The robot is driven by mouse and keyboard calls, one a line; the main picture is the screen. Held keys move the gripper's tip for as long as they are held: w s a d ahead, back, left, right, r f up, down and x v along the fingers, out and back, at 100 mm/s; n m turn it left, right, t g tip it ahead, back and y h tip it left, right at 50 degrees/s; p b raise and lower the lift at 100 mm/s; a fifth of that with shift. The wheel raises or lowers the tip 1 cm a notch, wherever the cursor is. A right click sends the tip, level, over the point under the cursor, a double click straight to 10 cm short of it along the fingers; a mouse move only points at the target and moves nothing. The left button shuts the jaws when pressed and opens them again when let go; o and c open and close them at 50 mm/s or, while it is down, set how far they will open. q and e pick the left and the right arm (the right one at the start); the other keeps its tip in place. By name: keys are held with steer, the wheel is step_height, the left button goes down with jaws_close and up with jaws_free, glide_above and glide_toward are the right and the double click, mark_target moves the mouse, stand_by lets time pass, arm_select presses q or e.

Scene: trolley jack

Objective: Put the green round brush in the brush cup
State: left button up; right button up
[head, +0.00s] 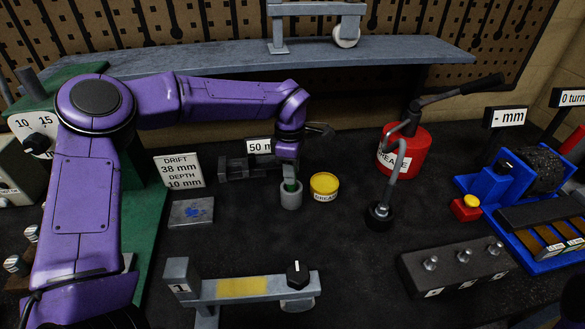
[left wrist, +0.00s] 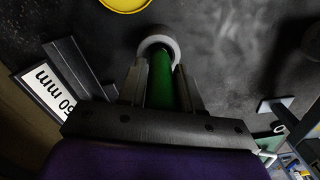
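The green round brush (left wrist: 161,82) shows as a green shaft between the two fingers of my left gripper (left wrist: 160,88). The fingers lie close along both its sides and appear shut on it. In the left wrist view its far end is at the mouth of the round grey brush cup (left wrist: 168,45). In the head view the brush cup (head: 291,197) stands upright on the dark bench. My left gripper (head: 290,178) is right above it, with a bit of green (head: 290,186) at the cup's rim. The brush's lower end is hidden. My right gripper is not in view.
A yellow grease tin (head: 324,186) stands close to the cup's right. A dark vice-like block (head: 243,168) is to its left. A red grease can (head: 404,152) and a grey bent handle (head: 397,175) are farther right. A grey bar (head: 245,287) lies in front.

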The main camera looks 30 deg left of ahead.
arm_select(q)
steer(key=shift+o, duration=1)
steer(key=shift+w+d+f, duration=0.1)
steer(key=shift+w, duration=0.15)
steer(key=shift+s+r, duration=0.1)
steer(key=shift+r, duration=0.15)
step_height(320, 180, up, 12)
steer(key=shift+r+b, duration=0.2)
steer(key=shift+b, duration=0.35)
